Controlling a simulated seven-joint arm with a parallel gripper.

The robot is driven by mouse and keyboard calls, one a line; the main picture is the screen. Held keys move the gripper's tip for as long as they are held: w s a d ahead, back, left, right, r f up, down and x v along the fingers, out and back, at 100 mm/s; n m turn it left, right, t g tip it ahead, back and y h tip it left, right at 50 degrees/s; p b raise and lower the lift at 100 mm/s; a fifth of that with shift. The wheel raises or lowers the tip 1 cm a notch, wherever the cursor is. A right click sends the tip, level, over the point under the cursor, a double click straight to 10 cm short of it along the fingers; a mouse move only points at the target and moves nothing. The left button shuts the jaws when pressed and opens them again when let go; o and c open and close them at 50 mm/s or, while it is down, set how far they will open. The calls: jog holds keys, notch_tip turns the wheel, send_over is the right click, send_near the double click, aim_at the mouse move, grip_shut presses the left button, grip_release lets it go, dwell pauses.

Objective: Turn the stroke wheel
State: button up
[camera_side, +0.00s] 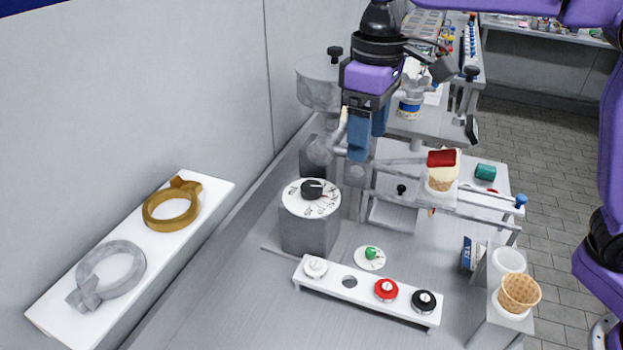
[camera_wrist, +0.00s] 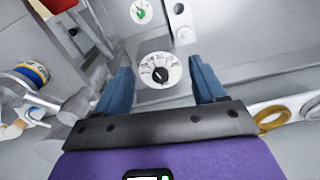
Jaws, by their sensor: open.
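A round white dial with dark markings and a black knob (camera_side: 313,190) sits on top of a grey block (camera_side: 307,233) in the side view. It looks like the stroke wheel, but no readable label confirms this. In the wrist view the same dial (camera_wrist: 148,75) appears between my two fingers. My gripper (camera_side: 368,140) has blue fingers, is open and empty, and hangs above and slightly right of the dial in the side view. The fingers (camera_wrist: 160,66) are apart from the dial.
A green knob (camera_side: 371,254) on a white disc lies in front of the block. A white strip (camera_side: 325,284) carries white, red and black knobs. A filled cone (camera_side: 440,182) stands to the right, an empty waffle cone (camera_side: 519,293) lower right. A gold ring (camera_side: 155,222) lies left.

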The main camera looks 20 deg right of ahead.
aim_at(312, 186)
jog(key=w+a+r+m, duration=0.2)
jog(key=w+a, duration=0.3)
jog(key=w, duration=0.4)
jog(key=shift+r+m, duration=0.4)
jog(key=shift+m, duration=0.1)
jog(key=shift+w+f, duration=0.1)
jog(key=shift+w, duration=0.05)
notch_tip(312, 186, down, 17)
jog(key=shift+f, duration=0.1)
jog(key=c, duration=1)
